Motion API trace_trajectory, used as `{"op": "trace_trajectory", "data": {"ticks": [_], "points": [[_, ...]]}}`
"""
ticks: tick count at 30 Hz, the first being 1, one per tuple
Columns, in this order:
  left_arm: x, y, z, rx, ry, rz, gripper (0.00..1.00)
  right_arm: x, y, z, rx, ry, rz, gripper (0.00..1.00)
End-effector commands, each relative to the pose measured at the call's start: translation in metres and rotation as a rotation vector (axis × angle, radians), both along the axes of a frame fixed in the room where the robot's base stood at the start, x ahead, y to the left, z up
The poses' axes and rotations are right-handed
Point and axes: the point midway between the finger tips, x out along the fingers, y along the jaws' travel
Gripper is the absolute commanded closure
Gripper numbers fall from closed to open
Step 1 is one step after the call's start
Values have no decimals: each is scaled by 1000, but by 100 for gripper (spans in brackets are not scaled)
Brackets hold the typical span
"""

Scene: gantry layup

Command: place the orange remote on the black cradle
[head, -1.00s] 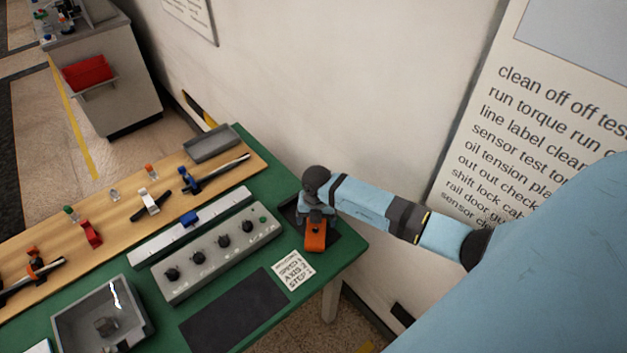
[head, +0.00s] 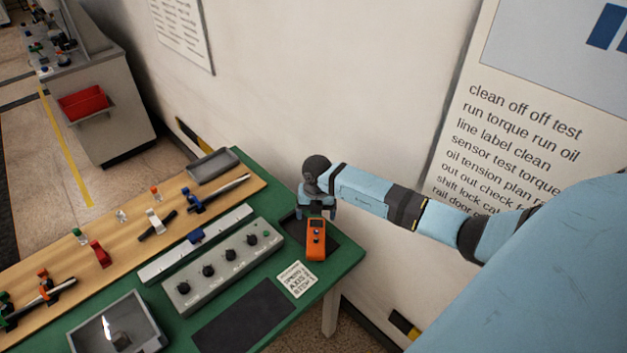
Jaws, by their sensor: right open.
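The orange remote (head: 316,245) has dark buttons and lies on the black cradle (head: 290,227), a dark flat piece at the right end of the green table. I cannot tell whether the fingers still touch the remote. My left gripper is not in view.
A grey knob box (head: 222,268), a dark mat (head: 243,316) and a printed card (head: 297,280) lie left of and in front of the cradle. A wooden board (head: 130,238) carries several clamps. A wall stands behind the table.

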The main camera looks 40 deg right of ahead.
Motion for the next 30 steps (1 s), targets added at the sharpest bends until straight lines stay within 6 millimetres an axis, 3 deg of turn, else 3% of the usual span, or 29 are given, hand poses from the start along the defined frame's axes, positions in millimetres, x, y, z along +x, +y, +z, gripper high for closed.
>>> {"op": "trace_trajectory", "data": {"ticks": [2,4,7,9,13,16,20,24,27,30], "points": [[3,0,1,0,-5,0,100,-7,22,-8,85,-13,25,13],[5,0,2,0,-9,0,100,-18,59,-17,237,-46,59,13],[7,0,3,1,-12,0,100,-42,135,-20,563,-138,81,13],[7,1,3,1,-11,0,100,-58,184,-9,814,-229,41,13],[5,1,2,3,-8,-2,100,-81,239,27,1206,-415,-176,13],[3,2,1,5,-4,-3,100,-92,247,50,1409,-540,-461,13],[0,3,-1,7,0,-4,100,-111,229,53,1512,-624,-937,13],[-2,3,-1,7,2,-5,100,-150,206,24,1435,-567,-1455,13],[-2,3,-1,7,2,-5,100,-184,200,0,1326,-453,-1727,13],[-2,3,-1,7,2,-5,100,-212,202,-16,1233,-340,-1892,13]]}}
